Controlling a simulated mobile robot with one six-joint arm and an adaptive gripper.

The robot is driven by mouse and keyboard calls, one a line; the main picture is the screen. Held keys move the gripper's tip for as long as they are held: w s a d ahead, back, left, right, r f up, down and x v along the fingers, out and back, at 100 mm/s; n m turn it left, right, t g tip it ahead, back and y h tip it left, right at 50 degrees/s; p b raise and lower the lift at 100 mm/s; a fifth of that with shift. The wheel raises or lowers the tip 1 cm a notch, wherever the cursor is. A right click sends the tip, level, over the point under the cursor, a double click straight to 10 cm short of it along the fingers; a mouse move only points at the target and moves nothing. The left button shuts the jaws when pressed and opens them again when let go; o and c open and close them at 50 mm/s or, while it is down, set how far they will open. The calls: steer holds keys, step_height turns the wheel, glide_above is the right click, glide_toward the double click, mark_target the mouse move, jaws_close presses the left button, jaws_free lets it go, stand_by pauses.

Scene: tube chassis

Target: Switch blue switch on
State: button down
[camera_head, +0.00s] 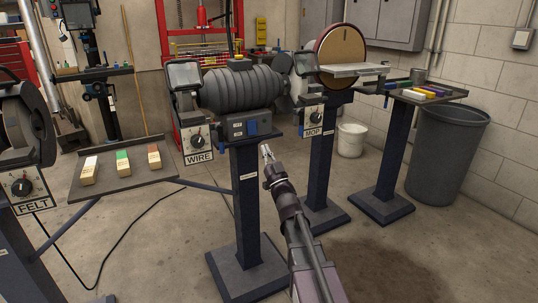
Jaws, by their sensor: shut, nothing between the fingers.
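A blue switch (252,127) sits on the front of the grey bench grinder's base (235,129), on a dark pedestal in the middle of the view. My gripper (266,150) is shut and empty. It shows just below and a little right of the blue switch in the picture. I see no contact with the switch; the exact gap in depth is hard to tell. Whether the switch is on or off is too small to tell.
A "WIRE" dial box (198,140) hangs left of the switch, and a "MOP" dial box (312,118) is to the right. A tray with several blocks (122,180) stands left. A grey bin (445,150) and white bucket (351,139) are right. Concrete floor is open in front.

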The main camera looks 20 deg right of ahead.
mark_target(253, 129)
steer(key=w, duration=0.2)
steer(key=w+r+p, duration=0.1)
steer(key=w+a+r, duration=0.1)
steer(key=w, duration=0.1)
steer(key=shift+w+a, duration=0.1)
steer(key=shift+w, duration=0.25)
steer(key=shift+w+a, duration=0.15)
steer(key=shift+w, duration=0.45)
